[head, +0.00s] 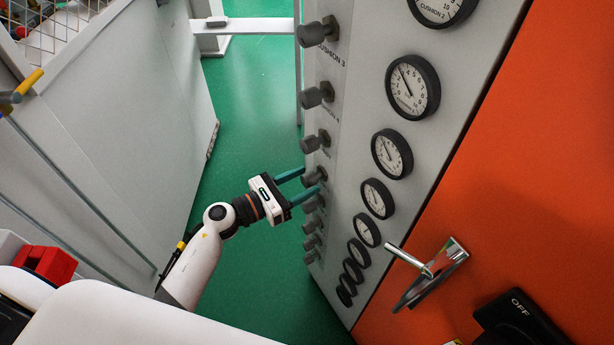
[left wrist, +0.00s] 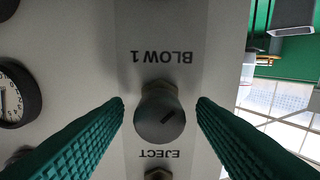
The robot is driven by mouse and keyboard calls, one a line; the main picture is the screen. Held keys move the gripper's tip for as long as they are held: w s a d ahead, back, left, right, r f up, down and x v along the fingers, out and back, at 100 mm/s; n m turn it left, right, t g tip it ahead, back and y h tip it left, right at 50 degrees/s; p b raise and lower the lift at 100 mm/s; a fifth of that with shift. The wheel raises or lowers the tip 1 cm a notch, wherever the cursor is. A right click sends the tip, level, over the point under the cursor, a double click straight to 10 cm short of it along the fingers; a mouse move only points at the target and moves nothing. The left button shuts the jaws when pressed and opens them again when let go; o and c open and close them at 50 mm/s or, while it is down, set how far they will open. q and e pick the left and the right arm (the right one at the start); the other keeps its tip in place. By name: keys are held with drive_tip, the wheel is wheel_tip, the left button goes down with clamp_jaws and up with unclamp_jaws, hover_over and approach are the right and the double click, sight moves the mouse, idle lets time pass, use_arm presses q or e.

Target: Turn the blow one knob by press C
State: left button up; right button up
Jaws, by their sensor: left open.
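A dark grey round knob (left wrist: 160,117) with a slot mark sits between my open green fingers in the left wrist view. The label "BLOW 1" reads upside down just above it, and "EJECT" just below. My left gripper (head: 311,178) is open at the grey control panel (head: 345,125), its fingers on either side of a knob (head: 315,177) in the head view. In the left wrist view (left wrist: 160,108) the fingers show gaps to the knob on both sides; contact is not visible. My right gripper is not in view.
More knobs run in a column above (head: 316,94) and below (head: 311,226). Round gauges (head: 392,153) stand beside them. An orange panel with a metal handle (head: 430,272) is at the right. The green floor (head: 250,110) left of the panel is clear.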

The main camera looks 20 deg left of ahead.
use_arm(q)
drive_tip(key=shift+x, duration=0.8)
drive_tip(key=c, duration=1)
drive_tip(key=shift+n, duration=0.3)
